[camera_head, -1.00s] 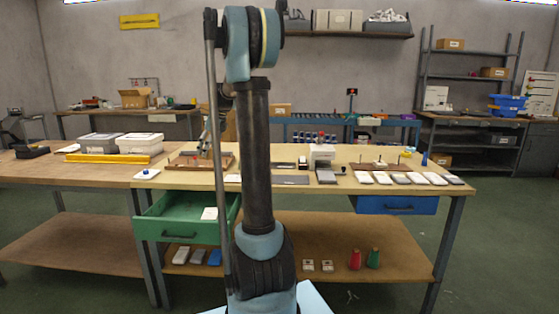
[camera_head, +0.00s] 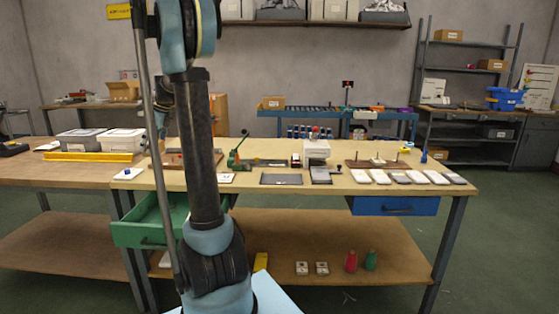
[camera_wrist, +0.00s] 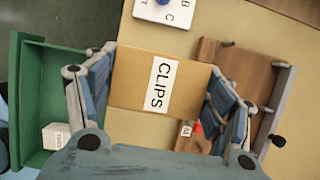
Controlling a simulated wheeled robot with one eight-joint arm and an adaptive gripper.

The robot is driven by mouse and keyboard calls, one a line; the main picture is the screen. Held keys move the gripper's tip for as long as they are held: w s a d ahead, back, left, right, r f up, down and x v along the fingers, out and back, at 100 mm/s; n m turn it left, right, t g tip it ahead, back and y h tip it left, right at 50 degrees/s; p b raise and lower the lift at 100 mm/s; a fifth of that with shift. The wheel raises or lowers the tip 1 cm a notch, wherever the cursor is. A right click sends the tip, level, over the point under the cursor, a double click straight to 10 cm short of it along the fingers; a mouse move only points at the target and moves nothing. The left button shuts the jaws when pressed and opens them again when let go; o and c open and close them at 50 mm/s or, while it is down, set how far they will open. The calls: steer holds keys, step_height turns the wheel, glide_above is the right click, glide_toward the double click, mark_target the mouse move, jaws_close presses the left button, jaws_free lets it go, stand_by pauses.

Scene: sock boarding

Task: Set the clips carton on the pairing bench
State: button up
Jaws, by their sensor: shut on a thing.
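The clips carton (camera_wrist: 130,78) is a tan box with a white label reading CLIPS, in the middle of the wrist view. My gripper (camera_wrist: 160,90) is shut on it, with a blue-grey finger on each side. The carton hangs over the light wooden bench top (camera_wrist: 150,22); I cannot tell the height between them. In the head view this bench (camera_head: 330,185) stands ahead with drawers under its top. No marking tells me which bench is the pairing bench.
An open green drawer (camera_head: 140,232) juts from the bench front; it also shows in the wrist view (camera_wrist: 25,110) with a small white box (camera_wrist: 57,137) inside. A brown wooden rack (camera_wrist: 225,60) lies right of the carton, a white lettered tray (camera_wrist: 168,10) above it.

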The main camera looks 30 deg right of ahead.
mark_target(160, 152)
steer(key=shift+s+f, duration=0.1)
steer(key=shift+f, duration=4.9)
steer(key=o, duration=1.2)
steer(key=v, duration=1.2)
